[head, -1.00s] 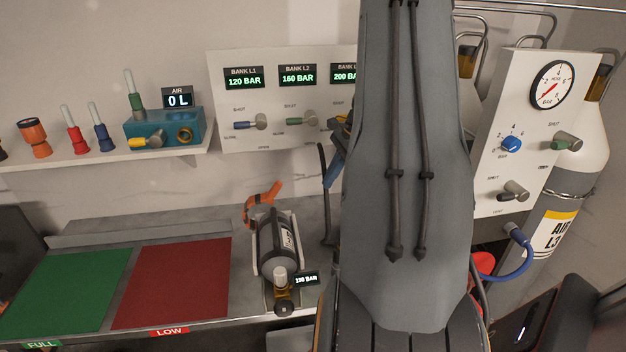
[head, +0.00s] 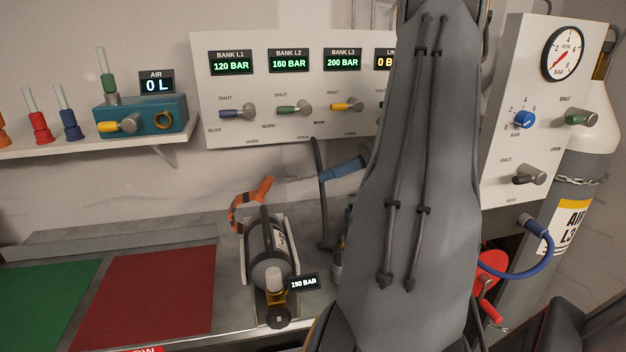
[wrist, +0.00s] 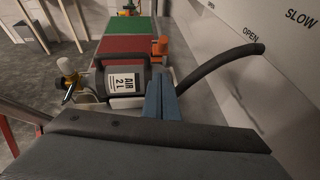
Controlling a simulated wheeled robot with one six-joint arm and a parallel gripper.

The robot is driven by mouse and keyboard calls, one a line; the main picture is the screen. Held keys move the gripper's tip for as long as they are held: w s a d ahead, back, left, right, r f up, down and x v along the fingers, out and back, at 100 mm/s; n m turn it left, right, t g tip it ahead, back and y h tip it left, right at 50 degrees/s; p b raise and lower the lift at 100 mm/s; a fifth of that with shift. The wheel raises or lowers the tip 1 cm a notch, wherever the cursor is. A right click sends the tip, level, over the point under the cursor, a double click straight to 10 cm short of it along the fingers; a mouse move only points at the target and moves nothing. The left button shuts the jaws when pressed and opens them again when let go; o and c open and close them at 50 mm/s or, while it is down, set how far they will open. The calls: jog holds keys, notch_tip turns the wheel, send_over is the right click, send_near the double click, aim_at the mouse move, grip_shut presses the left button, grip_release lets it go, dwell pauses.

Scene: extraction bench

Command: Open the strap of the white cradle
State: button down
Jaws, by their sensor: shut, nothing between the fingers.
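The white cradle (head: 247,262) stands on the bench and holds a dark cylinder (head: 268,276), labelled AIR 2L in the wrist view (wrist: 124,83). An orange strap piece (head: 240,212) with a raised tab (head: 264,187) curves up at the cradle's back end. An orange part also shows beyond the cylinder in the wrist view (wrist: 160,46). I cannot tell whether the strap is fastened. My gripper (head: 325,173), with blue fingers, is shut and empty, right of the strap and apart from it. Its fingers also show in the wrist view (wrist: 160,77).
A black hose (head: 322,200) rises between the cradle and my gripper. A valve panel (head: 220,135) is on the wall behind. A green mat (head: 45,305) and a red mat (head: 150,300) lie to the left. A 190 BAR display (head: 304,282) is by the cylinder's front.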

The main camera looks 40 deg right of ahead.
jog(key=r+p+x, duration=0.2)
jog(key=p+x, duration=0.1)
jog(key=x, duration=0.8)
jog(key=shift+w+a+r+p, duration=0.2)
jog(key=shift+w+a+p, duration=0.2)
jog(key=shift+w+a, duration=0.15)
